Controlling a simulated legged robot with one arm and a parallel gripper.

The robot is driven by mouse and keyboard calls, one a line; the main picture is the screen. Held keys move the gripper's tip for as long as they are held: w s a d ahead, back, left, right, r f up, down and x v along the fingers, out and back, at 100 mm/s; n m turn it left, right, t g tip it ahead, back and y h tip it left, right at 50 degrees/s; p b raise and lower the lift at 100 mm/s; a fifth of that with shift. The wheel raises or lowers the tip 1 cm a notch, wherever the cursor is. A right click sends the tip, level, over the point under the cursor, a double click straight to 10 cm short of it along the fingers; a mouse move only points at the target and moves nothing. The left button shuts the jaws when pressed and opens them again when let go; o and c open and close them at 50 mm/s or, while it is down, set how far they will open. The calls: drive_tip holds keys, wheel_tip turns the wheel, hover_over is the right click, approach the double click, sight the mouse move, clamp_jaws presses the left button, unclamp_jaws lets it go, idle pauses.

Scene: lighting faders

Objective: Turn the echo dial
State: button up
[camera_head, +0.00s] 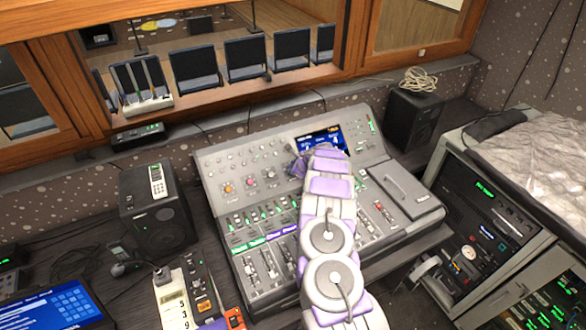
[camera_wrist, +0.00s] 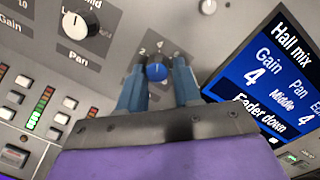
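A blue dial (camera_wrist: 156,72) with a scale around it sits on the grey sloped panel in the wrist view; its label is not readable, so I cannot tell for sure that it is the echo dial. My gripper (camera_wrist: 159,84) is open, with one blue-grey finger on each side of this dial. The left finger is very close to it; I cannot tell if they touch. In the head view my gripper (camera_head: 299,167) is at the mixing console's (camera_head: 215,165) upper panel, left of the screen, and the arm hides the blue dial.
A screen (camera_wrist: 262,75) reading "Hall mix", gain 4, pan middle, fader down is right of my gripper. A white Pan knob (camera_wrist: 78,24) is at the upper left. Coloured knobs (camera_head: 250,183) and several faders lie around my arm. Speakers (camera_head: 158,210) flank the console.

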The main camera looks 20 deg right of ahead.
drive_tip(key=o, duration=0.3)
drive_tip(key=v, duration=1.7)
drive_tip(key=shift+d, duration=0.15)
drive_tip(key=shift+s, duration=0.15)
